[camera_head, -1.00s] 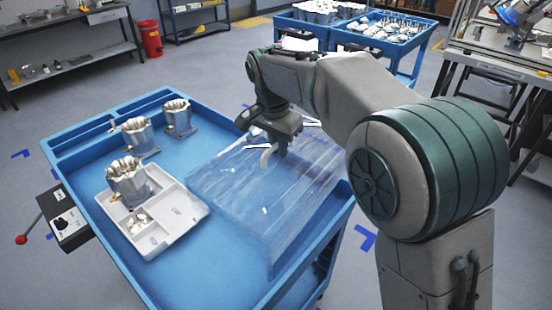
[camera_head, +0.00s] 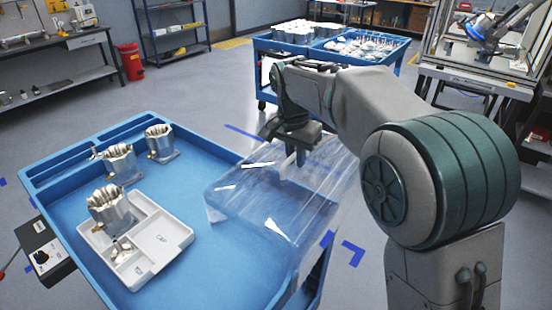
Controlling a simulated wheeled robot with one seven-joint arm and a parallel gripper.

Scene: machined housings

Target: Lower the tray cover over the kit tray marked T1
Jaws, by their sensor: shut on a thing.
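The tray cover (camera_head: 262,212) is a clear, see-through box-like cover. My gripper (camera_head: 292,156) is shut on it at its top and holds it at the right side of the blue cart. The cover looks tilted, and whether it touches the cart top I cannot tell. A white kit tray (camera_head: 160,235) with compartments lies on the cart to the left of the cover. A metal housing (camera_head: 110,208) stands in its left part and small metal parts (camera_head: 122,250) lie in front of it. The tray's labels are too small to read for T1.
The blue cart (camera_head: 60,197) has a raised rim. Two more metal housings (camera_head: 160,143) and (camera_head: 119,163) stand at its back left. A control box (camera_head: 42,255) hangs on its left side. Bare cart surface lies between tray and cover. Another loaded blue cart (camera_head: 330,50) stands behind.

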